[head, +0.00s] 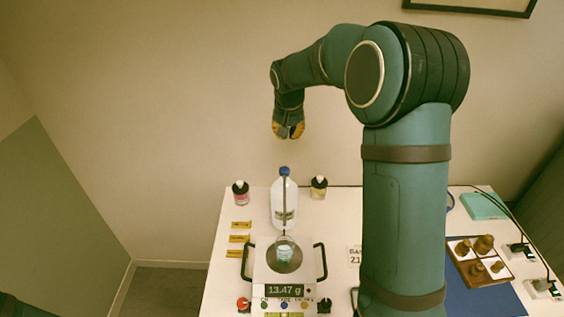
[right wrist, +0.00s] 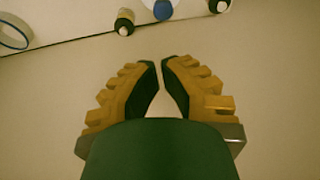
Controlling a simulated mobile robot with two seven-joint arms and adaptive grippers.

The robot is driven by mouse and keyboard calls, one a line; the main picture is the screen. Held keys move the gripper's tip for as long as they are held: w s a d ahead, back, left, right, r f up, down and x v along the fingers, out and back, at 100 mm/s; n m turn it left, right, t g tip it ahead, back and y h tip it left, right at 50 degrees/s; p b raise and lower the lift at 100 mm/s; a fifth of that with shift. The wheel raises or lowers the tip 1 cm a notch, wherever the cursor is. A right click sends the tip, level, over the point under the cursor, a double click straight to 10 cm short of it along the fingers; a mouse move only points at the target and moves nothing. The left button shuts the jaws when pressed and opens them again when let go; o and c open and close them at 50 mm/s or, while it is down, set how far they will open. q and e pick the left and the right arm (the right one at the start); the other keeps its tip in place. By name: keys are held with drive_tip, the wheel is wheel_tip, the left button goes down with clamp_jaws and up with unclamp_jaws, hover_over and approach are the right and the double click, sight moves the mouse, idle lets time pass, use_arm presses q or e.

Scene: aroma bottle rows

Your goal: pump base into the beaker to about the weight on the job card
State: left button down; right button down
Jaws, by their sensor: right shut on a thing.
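The clear pump bottle (head: 277,207) with a blue pump head (head: 284,171) stands behind the scale. The glass beaker (head: 286,254) holds some blue-green liquid and stands on the round plate of the scale (head: 262,271). The display (head: 285,290) reads 13.47 g. The job card (head: 355,256) shows "BA" and "21", the rest hidden by my right arm. My right gripper (head: 289,134) hangs in the air above the pump head, apart from it. Its fingers (right wrist: 160,62) are closed to a narrow gap; whatever they hold I cannot make out. My left gripper is out of view.
Small bottles stand at the back left (head: 241,194) and back right (head: 319,188). Yellow labels (head: 239,239) lie left of the scale. A wooden tray (head: 464,267) with brown pieces is right of my arm, which covers part of the table. Black handles (head: 321,262) flank the scale.

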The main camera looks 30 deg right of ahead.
sight(287, 169)
drive_tip(key=x, duration=1.3)
drive_tip(key=shift+s+a+f, duration=0.1)
drive_tip(key=shift+s+a, duration=0.1)
drive_tip(key=shift+s, duration=0.15)
drive_tip(key=shift+f, duration=0.5)
